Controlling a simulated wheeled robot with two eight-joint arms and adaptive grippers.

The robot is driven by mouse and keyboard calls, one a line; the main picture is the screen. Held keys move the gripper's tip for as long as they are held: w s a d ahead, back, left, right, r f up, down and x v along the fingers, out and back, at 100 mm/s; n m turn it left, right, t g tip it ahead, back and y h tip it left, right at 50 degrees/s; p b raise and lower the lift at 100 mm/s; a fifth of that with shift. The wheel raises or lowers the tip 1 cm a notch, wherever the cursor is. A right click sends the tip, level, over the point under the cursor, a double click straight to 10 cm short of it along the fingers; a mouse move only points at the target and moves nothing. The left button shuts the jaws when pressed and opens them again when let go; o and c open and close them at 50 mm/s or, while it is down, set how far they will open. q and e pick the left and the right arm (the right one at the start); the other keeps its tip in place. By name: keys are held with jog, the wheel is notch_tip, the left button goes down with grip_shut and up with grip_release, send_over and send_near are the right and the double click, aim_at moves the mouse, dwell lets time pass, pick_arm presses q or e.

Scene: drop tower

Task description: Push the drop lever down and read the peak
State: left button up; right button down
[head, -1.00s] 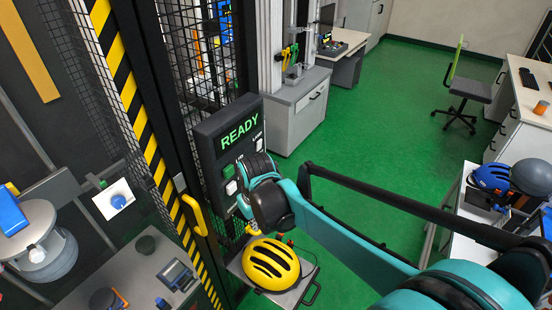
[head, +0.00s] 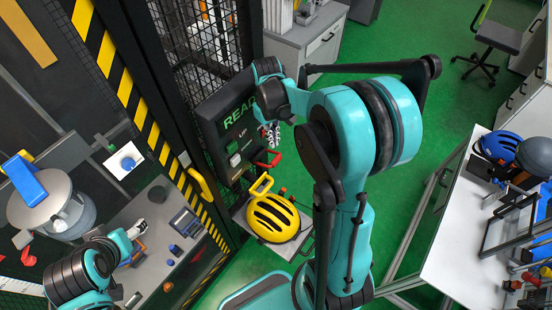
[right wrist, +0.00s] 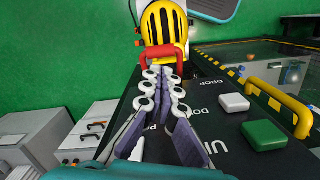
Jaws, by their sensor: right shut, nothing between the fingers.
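The dark control panel (head: 226,125) is fixed on the tower frame. Its green display (head: 238,115) shows "READ", with the end hidden by my right arm. The red drop lever (head: 268,158) sticks out at the panel's lower right; in the right wrist view its red handle (right wrist: 166,52) lies just beyond my fingertips. My right gripper (head: 272,135) is shut and empty, over the panel's right side, above the lever. I cannot tell whether it touches the lever. My left gripper (head: 138,229) is at lower left, its fingers too small to read.
A white button (right wrist: 233,102) and a green button (right wrist: 264,135) sit beside my right fingers. A yellow helmet (head: 273,217) is below the lever. A yellow door handle (head: 202,186) and striped post (head: 130,100) stand to the left.

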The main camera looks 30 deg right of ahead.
aim_at(274, 153)
jog(key=shift+s+f+b, duration=0.2)
jog(key=shift+f+b, duration=1)
jog(key=shift+f, duration=0.55)
jog(key=shift+s+f+b, duration=0.15)
jog(key=shift+f+b, duration=1)
jog(key=shift+f, duration=0.6)
